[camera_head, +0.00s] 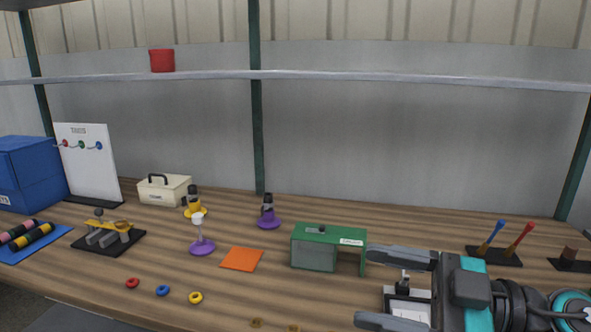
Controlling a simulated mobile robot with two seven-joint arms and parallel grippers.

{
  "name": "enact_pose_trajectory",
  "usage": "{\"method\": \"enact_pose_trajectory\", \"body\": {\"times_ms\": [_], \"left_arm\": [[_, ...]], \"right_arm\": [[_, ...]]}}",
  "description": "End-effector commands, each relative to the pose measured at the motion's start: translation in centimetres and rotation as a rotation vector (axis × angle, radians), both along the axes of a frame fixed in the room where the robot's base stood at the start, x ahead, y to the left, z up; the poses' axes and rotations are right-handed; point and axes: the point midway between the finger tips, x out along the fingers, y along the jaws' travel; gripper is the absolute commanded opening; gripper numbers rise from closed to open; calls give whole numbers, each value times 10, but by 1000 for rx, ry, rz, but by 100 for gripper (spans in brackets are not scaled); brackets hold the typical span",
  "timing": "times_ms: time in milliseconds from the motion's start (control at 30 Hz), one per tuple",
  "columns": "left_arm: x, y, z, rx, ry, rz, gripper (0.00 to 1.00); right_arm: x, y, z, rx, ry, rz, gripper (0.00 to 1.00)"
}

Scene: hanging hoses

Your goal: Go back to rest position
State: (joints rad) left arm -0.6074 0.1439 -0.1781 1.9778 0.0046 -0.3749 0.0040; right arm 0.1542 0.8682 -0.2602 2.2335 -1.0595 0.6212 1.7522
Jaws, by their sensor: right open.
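My right gripper (385,288) reaches in from the lower right above the wooden bench (340,300). Its two grey fingers are spread apart and point left. A small object with a dark top and a white base (405,300) shows between and behind the fingers, partly hidden by them; I cannot tell if they touch it. My left gripper is not in view. No hanging hoses show in this view.
A green box (318,248) stands just left of the gripper. Left are an orange square (242,259), purple-based stands (202,246) and coloured rings (163,290). Tools in a black holder (494,256) stand right. A shelf (350,76) spans the back.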

Motion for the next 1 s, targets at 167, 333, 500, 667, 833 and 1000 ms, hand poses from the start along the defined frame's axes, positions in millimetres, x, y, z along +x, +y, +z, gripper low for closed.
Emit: {"method": "enact_pose_trajectory", "body": {"times_ms": [167, 333, 500, 667, 833, 1000], "left_arm": [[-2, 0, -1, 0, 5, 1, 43], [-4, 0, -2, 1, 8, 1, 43], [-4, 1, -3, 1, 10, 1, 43], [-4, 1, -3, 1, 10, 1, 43], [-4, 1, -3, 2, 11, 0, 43], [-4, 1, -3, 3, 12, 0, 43]], "right_arm": [[26, -17, 26, 308, -65, -307, 78], [53, -61, 10, 432, -2, -699, 78], [59, -107, -52, 370, 197, -1079, 78], [33, -132, -134, 150, 485, -1333, 78], [-20, -133, -207, -139, 792, -1408, 78], [-68, -123, -246, -354, 1004, -1361, 78]]}}
